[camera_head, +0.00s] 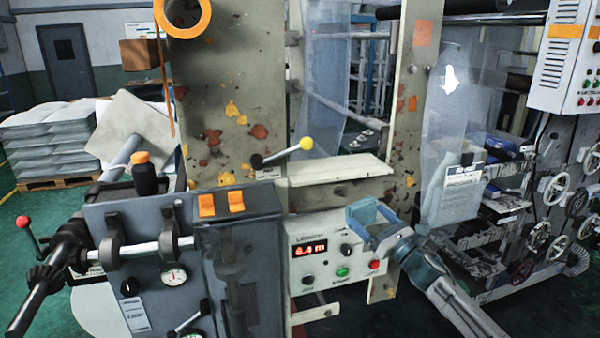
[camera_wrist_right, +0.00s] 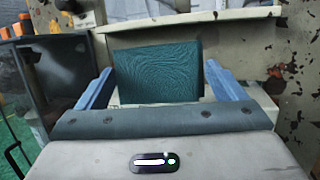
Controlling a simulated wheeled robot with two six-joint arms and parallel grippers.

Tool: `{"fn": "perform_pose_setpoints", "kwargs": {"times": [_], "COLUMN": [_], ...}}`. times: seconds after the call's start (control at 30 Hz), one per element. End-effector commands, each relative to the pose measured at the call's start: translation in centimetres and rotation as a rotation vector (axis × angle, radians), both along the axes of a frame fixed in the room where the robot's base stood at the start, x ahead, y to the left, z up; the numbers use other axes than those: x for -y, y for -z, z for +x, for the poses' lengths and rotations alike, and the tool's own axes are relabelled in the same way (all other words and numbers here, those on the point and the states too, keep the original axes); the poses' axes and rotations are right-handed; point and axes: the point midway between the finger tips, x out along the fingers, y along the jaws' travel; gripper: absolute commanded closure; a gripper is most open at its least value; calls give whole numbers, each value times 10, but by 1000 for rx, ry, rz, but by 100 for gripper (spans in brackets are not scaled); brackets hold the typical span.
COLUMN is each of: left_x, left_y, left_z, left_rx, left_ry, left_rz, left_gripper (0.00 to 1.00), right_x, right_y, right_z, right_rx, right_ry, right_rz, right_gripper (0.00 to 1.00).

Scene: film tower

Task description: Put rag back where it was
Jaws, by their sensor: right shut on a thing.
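The rag (camera_wrist_right: 155,72) is a dark teal, wavy-textured piece in the wrist view. It sits between the two blue fingers of my right gripper (camera_wrist_right: 160,85), which is shut on it. In the head view my right gripper (camera_head: 372,222) is at the right end of the control box with the red display, below the cream ledge. The rag's outline is hard to make out there. From these views I cannot tell whether the rag touches the machine behind it. My left gripper is in neither view.
A cream ledge (camera_head: 340,168) juts out above the gripper. The control box (camera_head: 325,262) with a red display and buttons is just left of it. A lever with a yellow knob (camera_head: 306,143) is up left. A clear film sheet (camera_head: 450,130) hangs to the right.

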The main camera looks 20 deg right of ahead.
Motion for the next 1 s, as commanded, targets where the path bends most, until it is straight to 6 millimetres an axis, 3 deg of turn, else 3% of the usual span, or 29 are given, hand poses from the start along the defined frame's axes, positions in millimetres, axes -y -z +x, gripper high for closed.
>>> {"fn": "perform_pose_setpoints", "kwargs": {"times": [0.2,0.47,0.77,1.0], "left_x": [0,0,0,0], "left_y": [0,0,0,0], "left_z": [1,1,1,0], "left_rx": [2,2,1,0], "left_ry": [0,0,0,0], "left_rz": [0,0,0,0], "left_gripper": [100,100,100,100], "right_x": [39,66,34,-4], "right_y": [-13,-25,-20,-10], "right_z": [5,8,-6,-32], "right_rx": [-64,-113,-205,-320], "right_ry": [15,22,-223,-537], "right_rz": [-19,-25,-66,-162], "right_gripper": [28,28,28,28]}}
